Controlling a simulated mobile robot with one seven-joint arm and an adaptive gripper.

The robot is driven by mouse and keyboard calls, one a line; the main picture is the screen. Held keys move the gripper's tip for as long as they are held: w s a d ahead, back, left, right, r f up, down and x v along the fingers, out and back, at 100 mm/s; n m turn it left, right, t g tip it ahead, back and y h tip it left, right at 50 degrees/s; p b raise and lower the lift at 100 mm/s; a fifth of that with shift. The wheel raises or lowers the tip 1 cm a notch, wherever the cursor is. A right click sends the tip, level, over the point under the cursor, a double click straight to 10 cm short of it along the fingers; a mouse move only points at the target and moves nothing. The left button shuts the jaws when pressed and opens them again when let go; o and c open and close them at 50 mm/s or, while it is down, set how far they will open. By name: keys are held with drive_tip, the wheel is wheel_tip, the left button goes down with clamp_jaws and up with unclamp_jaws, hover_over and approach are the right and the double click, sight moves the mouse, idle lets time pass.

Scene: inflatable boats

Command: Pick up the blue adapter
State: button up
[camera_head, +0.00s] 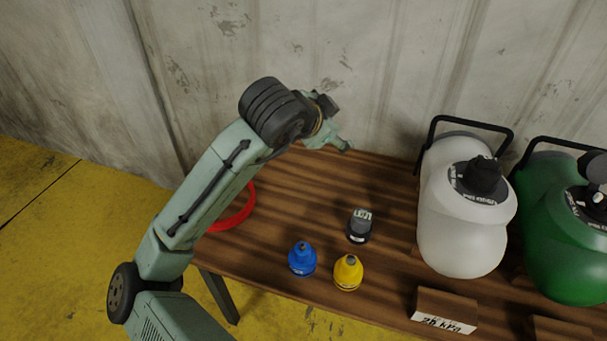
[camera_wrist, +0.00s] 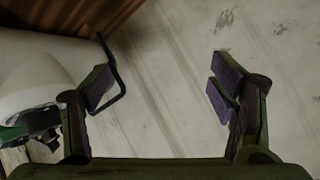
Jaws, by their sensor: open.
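The blue adapter (camera_head: 302,259) stands upright on the wooden table (camera_head: 300,181) near its front left part, in the head view. It has a wide body and a narrower top. My gripper (camera_head: 346,148) is above the table's back edge, behind the adapter and well apart from it. In the wrist view my gripper (camera_wrist: 160,92) shows its two fingers wide apart with nothing between them. The wrist view looks at the wall, and the blue adapter is not in it.
A yellow adapter (camera_head: 348,273) stands close right of the blue one, with a dark grey one (camera_head: 359,226) behind. A red ring (camera_head: 236,212) lies at left, partly behind my arm. White (camera_head: 462,225) and green (camera_head: 565,240) tanks stand at right, behind a label block (camera_head: 444,311).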

sight(301, 244)
drive_tip(key=s+a+f+g+y, duration=0.1)
drive_tip(key=s+a+f+g, duration=0.1)
drive_tip(key=f, duration=0.4)
drive_tip(key=s+a+f+m+g+y, duration=0.1)
drive_tip(key=s+a+f+g+y, duration=0.1)
drive_tip(key=s+f+g, duration=0.2)
drive_tip(key=s+a+f+m+g+y, duration=0.1)
drive_tip(key=s+a+f+g+y, duration=0.1)
drive_tip(key=s+f, duration=0.4)
drive_tip(key=shift+s+f+g, duration=0.15)
drive_tip(key=shift+f+g, duration=0.3)
drive_tip(key=shift+f, duration=0.4)
drive_tip(key=shift+s+f+g, duration=0.1)
drive_tip(key=shift+f+g, duration=0.35)
drive_tip(key=shift+f, duration=0.35)
wheel_tip(301, 244, down, 4)
drive_tip(key=shift+s+r, duration=0.1)
drive_tip(key=shift+s+d+f+p, duration=0.1)
drive_tip(key=shift+f+p, duration=0.2)
drive_tip(key=shift+f, duration=1.25)
drive_tip(key=shift+s+d+f+p, duration=0.1)
drive_tip(key=shift+f+p, duration=0.15)
drive_tip(key=shift+f, duration=1.3)
drive_tip(key=shift+c, duration=0.3)
drive_tip(key=c, duration=1.2)
drive_tip(key=shift+r, duration=0.2)
